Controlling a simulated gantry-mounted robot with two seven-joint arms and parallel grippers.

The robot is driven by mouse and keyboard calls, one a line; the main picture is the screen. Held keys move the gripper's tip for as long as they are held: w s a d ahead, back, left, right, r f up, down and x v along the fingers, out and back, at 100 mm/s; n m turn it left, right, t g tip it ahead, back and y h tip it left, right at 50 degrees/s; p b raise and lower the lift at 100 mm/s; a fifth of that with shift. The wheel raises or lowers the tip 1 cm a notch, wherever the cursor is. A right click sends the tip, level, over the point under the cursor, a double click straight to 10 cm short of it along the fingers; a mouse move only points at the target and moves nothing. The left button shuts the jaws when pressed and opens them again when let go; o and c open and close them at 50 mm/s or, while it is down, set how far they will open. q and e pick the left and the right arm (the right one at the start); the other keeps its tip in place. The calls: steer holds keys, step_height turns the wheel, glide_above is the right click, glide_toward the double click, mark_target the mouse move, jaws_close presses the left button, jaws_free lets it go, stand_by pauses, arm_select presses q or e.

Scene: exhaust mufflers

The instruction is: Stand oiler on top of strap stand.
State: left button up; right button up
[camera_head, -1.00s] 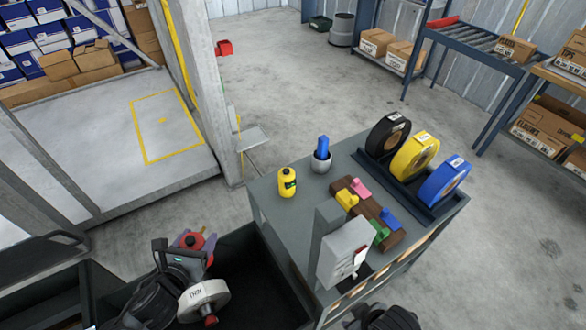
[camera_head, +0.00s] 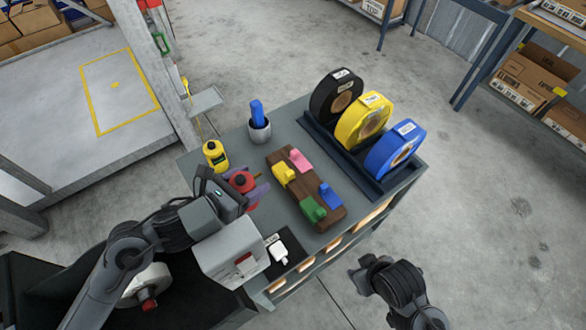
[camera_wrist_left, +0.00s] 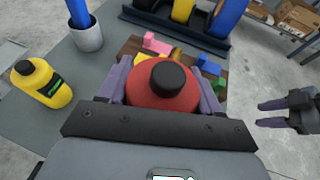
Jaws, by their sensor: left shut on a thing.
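My left gripper (camera_head: 246,183) has purple fingers shut on a red round container with a black cap (camera_head: 242,181), apparently the oiler. In the left wrist view the container (camera_wrist_left: 162,88) sits between the fingers, cap facing the camera; its base is hidden. It is over the near left part of the grey bench (camera_head: 228,134). The strap stand is not certain; a dark rack (camera_head: 340,148) holding black, yellow and blue rolls stands at the bench's far right, apart from the gripper. My right gripper (camera_wrist_left: 262,114) is open and empty, right of the bench.
A yellow bottle (camera_head: 215,155) stands just beyond the left gripper. A grey cup (camera_head: 260,133) holds a blue item. A brown block (camera_head: 297,178) carries pink, yellow, green and blue pieces. A grey box (camera_head: 228,250) stands at the near edge. Clear bench lies beside the block.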

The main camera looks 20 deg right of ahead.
arm_select(q)
steer(key=f, duration=0.1)
steer(key=a+f, duration=0.1)
steer(key=shift+s+f+b, duration=0.2)
steer(key=shift+f+b, duration=0.1)
steer(key=shift+b, duration=0.05)
step_height(320, 180, down, 3)
steer(key=shift+d+f+b, duration=0.15)
steer(key=shift+f+b, duration=0.05)
steer(key=shift+b, duration=0.25)
steer(key=shift+f+b, duration=0.5)
steer(key=shift+f, duration=1.65)
arm_select(e)
steer(key=f, duration=0.3)
steer(key=shift+s+a+f, duration=0.1)
steer(key=shift+s+a, duration=0.15)
steer(key=shift+a, duration=0.1)
steer(key=shift+w, duration=0.1)
arm_select(q)
steer(key=shift+f+b, duration=0.1)
steer(key=shift+b, duration=0.2)
steer(key=o, duration=1.2)
arm_select(e)
steer(key=shift+a+f, duration=0.15)
steer(key=shift+f, duration=0.05)
